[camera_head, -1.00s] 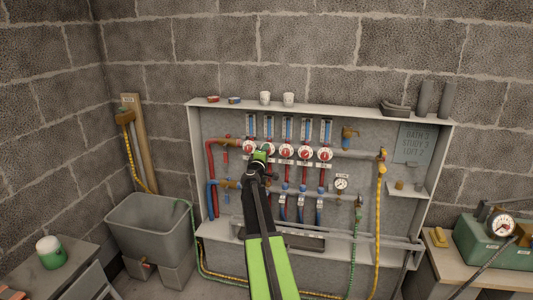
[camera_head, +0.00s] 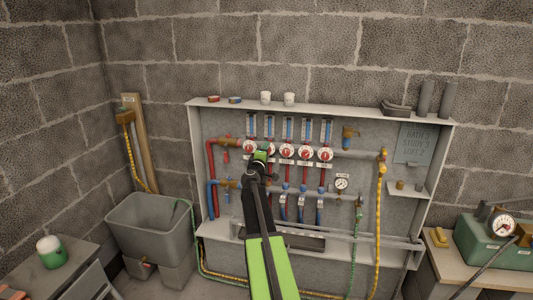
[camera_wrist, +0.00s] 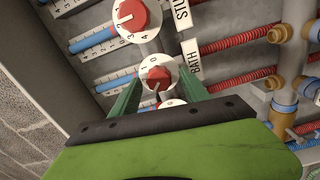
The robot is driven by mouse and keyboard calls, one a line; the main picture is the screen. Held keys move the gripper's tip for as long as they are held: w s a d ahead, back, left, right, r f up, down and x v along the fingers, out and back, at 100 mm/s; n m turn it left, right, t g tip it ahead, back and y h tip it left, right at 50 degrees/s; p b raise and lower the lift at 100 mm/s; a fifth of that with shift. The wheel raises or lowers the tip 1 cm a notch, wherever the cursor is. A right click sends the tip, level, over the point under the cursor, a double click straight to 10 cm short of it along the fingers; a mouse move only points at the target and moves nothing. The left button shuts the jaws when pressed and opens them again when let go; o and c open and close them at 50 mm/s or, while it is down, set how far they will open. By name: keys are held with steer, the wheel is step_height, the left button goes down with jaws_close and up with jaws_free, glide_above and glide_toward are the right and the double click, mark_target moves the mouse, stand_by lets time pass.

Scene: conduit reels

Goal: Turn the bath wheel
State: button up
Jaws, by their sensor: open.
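The bath wheel (camera_wrist: 158,73) is a red knob on a white numbered dial, with a "BATH" label beside it in the wrist view. My gripper (camera_wrist: 157,88) is open, with one green finger on each side of this wheel. Whether the fingers touch it I cannot tell. In the head view my gripper (camera_head: 262,153) is at the left part of the row of red wheels and partly covers that area.
The study wheel (camera_wrist: 138,17) is beside the bath wheel, and another wheel (camera_wrist: 172,104) is partly hidden by my gripper. Red and blue pipes, a pressure gauge (camera_head: 341,184) and a yellow hose (camera_head: 378,225) share the panel. A grey tub (camera_head: 150,225) stands left.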

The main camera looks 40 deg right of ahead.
steer(key=v, duration=1.7)
steer(key=shift+a, duration=0.2)
